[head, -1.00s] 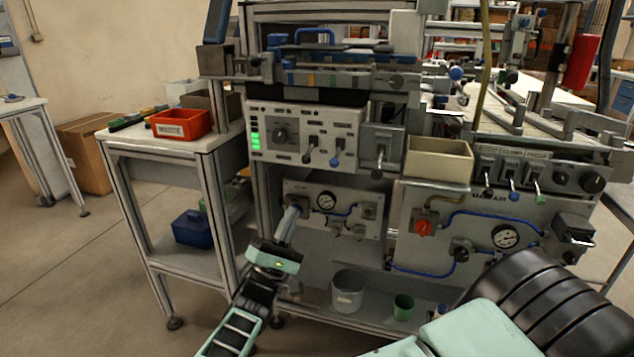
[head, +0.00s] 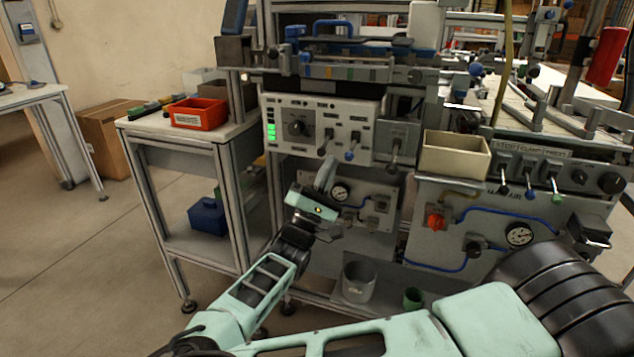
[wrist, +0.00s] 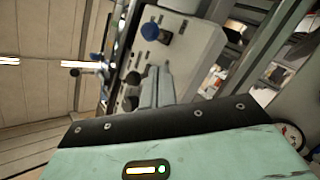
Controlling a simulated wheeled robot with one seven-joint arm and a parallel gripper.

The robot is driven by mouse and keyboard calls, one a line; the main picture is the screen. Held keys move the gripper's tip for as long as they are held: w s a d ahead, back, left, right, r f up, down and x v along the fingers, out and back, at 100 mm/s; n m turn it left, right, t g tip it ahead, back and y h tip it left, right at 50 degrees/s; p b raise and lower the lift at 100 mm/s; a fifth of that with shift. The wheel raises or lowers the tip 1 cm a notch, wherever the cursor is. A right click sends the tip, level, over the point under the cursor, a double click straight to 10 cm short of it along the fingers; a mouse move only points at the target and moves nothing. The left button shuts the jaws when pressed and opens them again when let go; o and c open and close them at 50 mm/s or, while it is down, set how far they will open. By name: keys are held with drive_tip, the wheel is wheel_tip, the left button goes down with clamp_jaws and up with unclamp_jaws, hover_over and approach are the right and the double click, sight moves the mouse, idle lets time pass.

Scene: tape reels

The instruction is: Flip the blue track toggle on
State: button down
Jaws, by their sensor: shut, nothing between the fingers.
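A blue-tipped toggle (head: 350,154) hangs down on the white control panel (head: 285,112), right of a dark-tipped toggle (head: 322,150). Another blue-tipped toggle (head: 529,192) sits on the grey panel at right, between a black and a green one.
A grey box with a dark lever (head: 393,160) is right of the toggles. A beige open bin (head: 455,165) juts out further right. A red bin (head: 198,113) stands on the left side table.

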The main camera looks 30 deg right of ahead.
sight(351, 150)
drive_tip(key=shift+s+d+r, duration=0.15)
drive_tip(key=shift+s+r, duration=0.1)
drive_tip(key=shift+s, duration=0.25)
drive_tip(key=shift+s+d+r, duration=0.15)
drive_tip(key=shift+s+r, duration=0.1)
drive_tip(key=shift+s, duration=0.25)
drive_tip(key=shift+r+p, duration=0.15)
drive_tip(key=shift+p, duration=0.2)
drive_tip(key=shift+a+r+n+y+p, duration=0.15)
drive_tip(key=shift+n+y+p, duration=0.2)
drive_tip(key=shift+p, duration=0.3)
